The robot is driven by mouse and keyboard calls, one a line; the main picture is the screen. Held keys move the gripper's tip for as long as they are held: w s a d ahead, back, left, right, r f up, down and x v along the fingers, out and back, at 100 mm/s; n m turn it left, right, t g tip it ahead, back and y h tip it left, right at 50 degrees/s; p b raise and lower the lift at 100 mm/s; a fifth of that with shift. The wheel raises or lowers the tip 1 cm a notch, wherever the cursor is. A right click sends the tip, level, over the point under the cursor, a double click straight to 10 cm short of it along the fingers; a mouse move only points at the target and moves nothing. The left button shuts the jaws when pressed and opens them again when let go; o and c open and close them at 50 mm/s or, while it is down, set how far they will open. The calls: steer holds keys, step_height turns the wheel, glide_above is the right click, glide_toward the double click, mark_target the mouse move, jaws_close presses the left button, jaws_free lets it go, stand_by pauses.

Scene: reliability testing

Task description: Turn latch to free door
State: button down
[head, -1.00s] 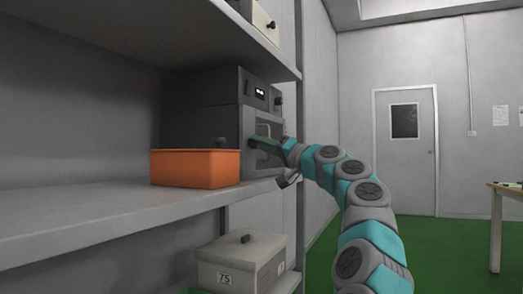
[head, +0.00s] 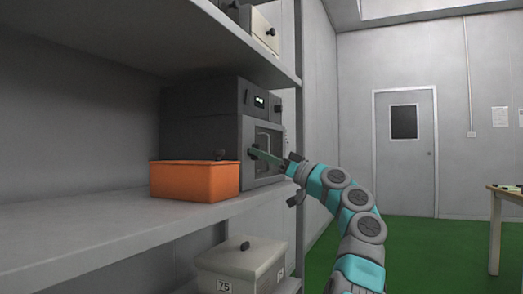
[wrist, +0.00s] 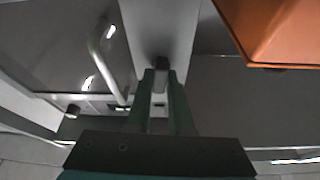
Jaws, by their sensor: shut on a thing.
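A dark grey test chamber (head: 200,120) with a small lit display stands on the shelf. Its door (head: 268,145), with a window, is on the side facing right and looks shut. The latch (head: 251,153) is a small dark piece at the door's left edge. My gripper (head: 258,154) reaches it from the right with green fingers. In the wrist view, the fingertips of my gripper (wrist: 161,78) close on either side of the dark latch (wrist: 161,63). The latch's exact angle is hard to tell. The door handle (wrist: 103,60), a pale bar, is left of the fingers.
An orange bin (head: 195,183) stands on the shelf close to the latch, in front of the chamber; it also shows at upper right in the wrist view (wrist: 285,35). A lidded box (head: 240,265) is on the shelf below. The green floor to the right is open, with a table (head: 508,190) beyond.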

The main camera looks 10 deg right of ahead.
steer(key=shift+w+n+g+y+p, duration=0.15)
steer(key=shift+n+g+y+p, duration=0.2)
steer(key=shift+n, duration=0.45)
steer(key=c, duration=0.8)
jaws_free()
steer(key=shift+a+g, duration=0.1)
steer(key=shift+g, duration=0.15)
steer(key=b+v, duration=0.1)
steer(key=v, duration=0.7)
steer(key=shift+a+f, duration=0.1)
steer(key=shift+f, duration=0.05)
